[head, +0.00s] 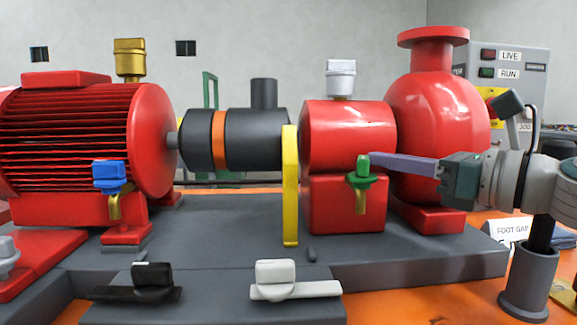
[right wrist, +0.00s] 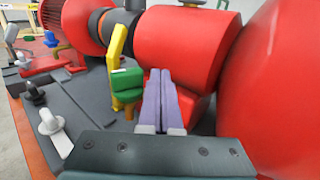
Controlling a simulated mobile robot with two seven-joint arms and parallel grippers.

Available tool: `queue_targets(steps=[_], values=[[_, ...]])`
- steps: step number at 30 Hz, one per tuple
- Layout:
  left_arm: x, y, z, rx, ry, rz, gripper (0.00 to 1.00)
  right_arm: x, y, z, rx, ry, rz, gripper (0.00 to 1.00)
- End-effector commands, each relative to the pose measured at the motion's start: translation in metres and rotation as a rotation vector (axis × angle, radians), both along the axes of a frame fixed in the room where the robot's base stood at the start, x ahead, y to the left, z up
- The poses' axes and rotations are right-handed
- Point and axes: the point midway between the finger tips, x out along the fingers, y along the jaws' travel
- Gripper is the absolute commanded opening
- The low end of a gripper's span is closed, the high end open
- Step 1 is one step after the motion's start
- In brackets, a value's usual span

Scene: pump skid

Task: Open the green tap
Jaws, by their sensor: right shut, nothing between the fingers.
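The green tap (head: 361,180) sits on the front of the red pump block, with a brass spout pointing down below it. It also shows in the right wrist view (right wrist: 127,82), left of the fingers. My right gripper (head: 374,160) reaches in from the right with its long purple-grey fingers shut and empty. Its fingertips (right wrist: 160,74) are right beside the tap's handle in the head view; I cannot tell whether they touch it. My left gripper is not in view.
A blue tap (head: 110,176) is on the red motor at the left. A black lever (head: 152,280) and a white lever (head: 276,279) stand at the front. A yellow guard (head: 290,185) rises left of the green tap. A large red pump casing (head: 437,105) is close behind my right gripper.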

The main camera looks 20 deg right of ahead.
Motion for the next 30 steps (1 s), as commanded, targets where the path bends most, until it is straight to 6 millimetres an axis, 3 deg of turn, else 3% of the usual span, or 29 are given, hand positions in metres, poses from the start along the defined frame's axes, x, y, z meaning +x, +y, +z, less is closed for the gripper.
queue_targets(steps=[30], values=[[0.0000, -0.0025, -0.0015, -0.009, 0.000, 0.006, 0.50, -0.0067, -0.0028, -0.0019, 0.001, 0.003, -0.001, 0.00]])
